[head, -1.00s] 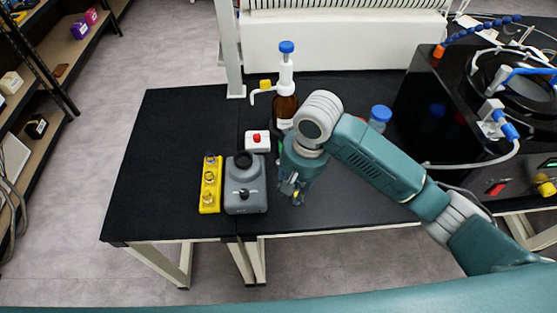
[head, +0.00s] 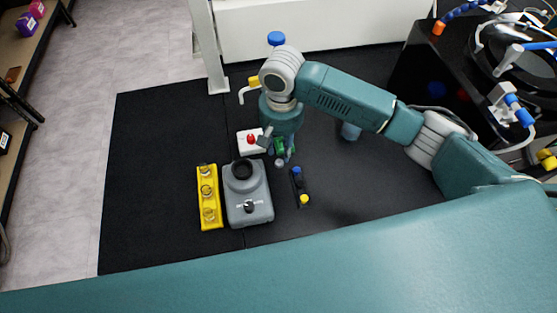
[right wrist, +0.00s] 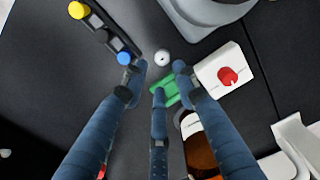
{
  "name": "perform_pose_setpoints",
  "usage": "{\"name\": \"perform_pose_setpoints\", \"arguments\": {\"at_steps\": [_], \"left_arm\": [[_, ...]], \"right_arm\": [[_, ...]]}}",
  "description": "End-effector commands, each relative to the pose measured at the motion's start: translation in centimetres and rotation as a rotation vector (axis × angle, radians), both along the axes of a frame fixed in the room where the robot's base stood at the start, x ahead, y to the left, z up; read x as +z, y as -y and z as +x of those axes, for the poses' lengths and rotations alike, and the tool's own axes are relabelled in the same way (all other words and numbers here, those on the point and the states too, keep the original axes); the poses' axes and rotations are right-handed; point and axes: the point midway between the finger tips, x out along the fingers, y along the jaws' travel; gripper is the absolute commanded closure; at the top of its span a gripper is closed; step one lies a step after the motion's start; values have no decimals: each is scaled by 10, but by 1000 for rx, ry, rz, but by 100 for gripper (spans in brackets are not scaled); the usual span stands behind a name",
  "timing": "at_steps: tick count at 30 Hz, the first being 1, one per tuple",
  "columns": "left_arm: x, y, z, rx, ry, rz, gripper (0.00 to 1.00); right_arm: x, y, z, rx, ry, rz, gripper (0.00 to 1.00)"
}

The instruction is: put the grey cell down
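The grey cell (right wrist: 162,57) shows in the right wrist view as a small round grey top, near the fingertips. In the head view it shows (head: 279,163) just below the gripper, over the black table. My right gripper (right wrist: 160,78) points down with its fingers apart. Gaps show between the grey cell and the fingers on both sides. In the head view the gripper (head: 281,150) is right of the white box. A green piece (right wrist: 166,94) lies behind the fingers, partly hidden. My left gripper is not in view.
A black holder (head: 298,183) with blue and yellow tops stands right of the grey device (head: 248,205). A yellow rack (head: 209,197) is left of it. A white box with red button (right wrist: 226,77) and a brown bottle (right wrist: 198,150) are close. The table's left is free.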

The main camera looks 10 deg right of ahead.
Motion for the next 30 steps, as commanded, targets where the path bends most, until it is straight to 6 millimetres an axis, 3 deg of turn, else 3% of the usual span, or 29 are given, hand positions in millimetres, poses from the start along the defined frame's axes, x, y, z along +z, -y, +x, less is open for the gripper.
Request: {"name": "perform_pose_setpoints", "arguments": {"at_steps": [7, 15, 23, 27, 30], "left_arm": [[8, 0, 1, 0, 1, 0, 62], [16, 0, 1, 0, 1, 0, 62], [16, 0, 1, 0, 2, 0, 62], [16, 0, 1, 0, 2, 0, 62], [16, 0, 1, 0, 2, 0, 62]], "right_arm": [[-20, -2, -3, 1, -1, -2, 71], [-57, -4, -4, 0, 1, -1, 71], [-61, -4, -4, 2, 2, 1, 71], [-61, -4, -4, 2, 2, 1, 95], [-61, -4, -4, 2, 2, 1, 99]]}}
